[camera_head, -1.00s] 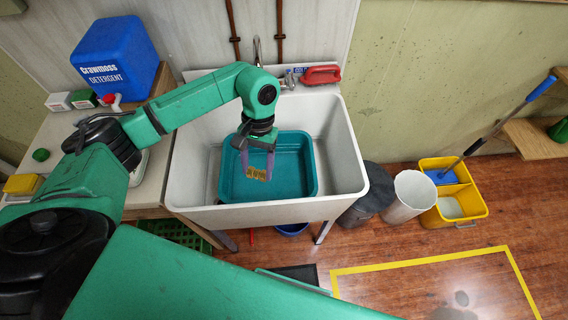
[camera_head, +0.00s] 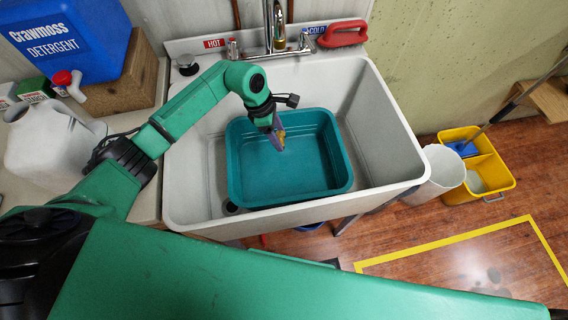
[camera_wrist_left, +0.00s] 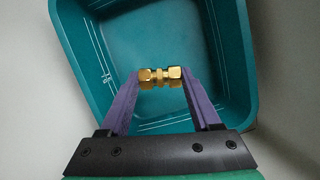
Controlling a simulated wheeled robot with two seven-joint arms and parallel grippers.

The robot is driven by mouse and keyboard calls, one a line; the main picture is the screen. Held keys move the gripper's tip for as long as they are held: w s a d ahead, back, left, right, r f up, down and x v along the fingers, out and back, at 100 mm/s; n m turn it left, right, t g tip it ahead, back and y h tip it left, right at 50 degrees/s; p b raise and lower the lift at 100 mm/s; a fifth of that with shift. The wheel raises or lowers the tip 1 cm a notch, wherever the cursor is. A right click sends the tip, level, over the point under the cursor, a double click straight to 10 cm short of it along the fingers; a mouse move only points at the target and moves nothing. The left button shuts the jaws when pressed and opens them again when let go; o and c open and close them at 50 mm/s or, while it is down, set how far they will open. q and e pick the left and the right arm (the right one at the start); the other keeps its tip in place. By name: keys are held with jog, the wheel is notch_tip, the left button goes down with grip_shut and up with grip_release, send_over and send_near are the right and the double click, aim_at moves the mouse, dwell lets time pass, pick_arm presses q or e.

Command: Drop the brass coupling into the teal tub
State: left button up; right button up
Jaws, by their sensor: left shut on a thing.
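The brass coupling (camera_wrist_left: 160,75) is pinched between the purple fingers of my left gripper (camera_wrist_left: 160,82) in the left wrist view. In the head view my left gripper (camera_head: 278,138) hangs over the teal tub, and the coupling shows small and gold at its fingertips (camera_head: 281,143). The teal tub (camera_head: 240,188) sits in the white sink, open at the top, and its bare inside shows below the coupling. In the left wrist view the tub (camera_wrist_left: 236,50) lies behind and around the coupling. My right gripper is not in view.
The white sink (camera_head: 385,145) surrounds the tub. A blue detergent container (camera_head: 65,35) and a white jug (camera_head: 50,145) stand at the left. A yellow mop bucket (camera_head: 480,170) is on the floor at right.

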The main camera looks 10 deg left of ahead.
pick_arm(q)
notch_tip(320, 180, down, 6)
jog(key=b, duration=0.2)
jog(key=shift+r+b, duration=0.25)
jog(key=shift+b, duration=0.1)
jog(key=o, duration=1.5)
notch_tip(320, 180, up, 20)
jog(key=shift+r+b, duration=0.1)
jog(key=shift+b, duration=0.85)
